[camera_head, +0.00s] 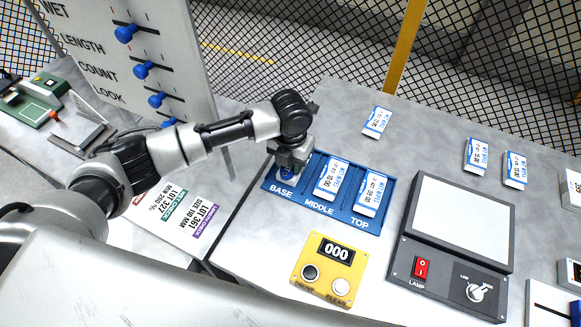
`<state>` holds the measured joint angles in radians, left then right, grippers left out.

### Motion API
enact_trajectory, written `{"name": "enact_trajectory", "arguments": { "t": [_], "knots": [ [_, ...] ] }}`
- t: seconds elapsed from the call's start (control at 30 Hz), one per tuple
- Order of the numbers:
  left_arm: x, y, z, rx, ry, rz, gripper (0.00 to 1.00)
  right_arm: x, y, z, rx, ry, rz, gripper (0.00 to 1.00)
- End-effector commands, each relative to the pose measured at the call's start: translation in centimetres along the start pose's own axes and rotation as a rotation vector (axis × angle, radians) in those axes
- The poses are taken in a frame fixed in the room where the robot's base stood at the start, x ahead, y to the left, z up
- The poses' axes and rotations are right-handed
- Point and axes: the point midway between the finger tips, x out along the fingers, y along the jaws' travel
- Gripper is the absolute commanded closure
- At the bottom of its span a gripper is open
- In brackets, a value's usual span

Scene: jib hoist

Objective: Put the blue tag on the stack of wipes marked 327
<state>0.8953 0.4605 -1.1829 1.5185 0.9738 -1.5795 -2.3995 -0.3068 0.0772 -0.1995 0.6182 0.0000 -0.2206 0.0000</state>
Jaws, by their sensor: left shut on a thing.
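My left gripper (288,166) points down over the BASE compartment of a blue tray (328,211). It is shut on a blue-and-white thing, mostly hidden by the gripper, which looks like a wipes pack. One blue-and-white wipes pack (332,178) lies in the MIDDLE compartment and another (371,193) in TOP. Loose packs lie on the grey table: one (377,122) behind the tray and two more (475,155) (515,169) at the right. Their small print is too small to read surely. I cannot make out a blue tag. My right gripper is not in view.
A yellow counter box (327,268) reading 000 stands in front of the tray. A lamp panel (463,222) with a red switch is to its right. A card (179,212) with lot labels lies at left, below a board (130,60) with blue knobs. Mesh fencing stands behind.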

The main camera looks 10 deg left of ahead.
Motion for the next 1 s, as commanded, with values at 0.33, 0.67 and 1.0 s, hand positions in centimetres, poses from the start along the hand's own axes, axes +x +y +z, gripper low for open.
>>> {"name": "enact_trajectory", "arguments": {
  "t": [0.33, 0.67, 1.0],
  "knots": [
    [0.3, 0.0, 0.0, -0.001, 0.0, 0.0, 0.87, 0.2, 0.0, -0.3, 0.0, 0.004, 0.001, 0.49],
    [0.4, 0.0, 0.0, 0.0, -0.001, 0.0, 0.4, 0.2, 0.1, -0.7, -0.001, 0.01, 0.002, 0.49],
    [-0.6, 0.0, 0.0, 0.0, -0.001, 0.0, 0.4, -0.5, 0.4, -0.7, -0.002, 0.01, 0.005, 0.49]
  ]
}}
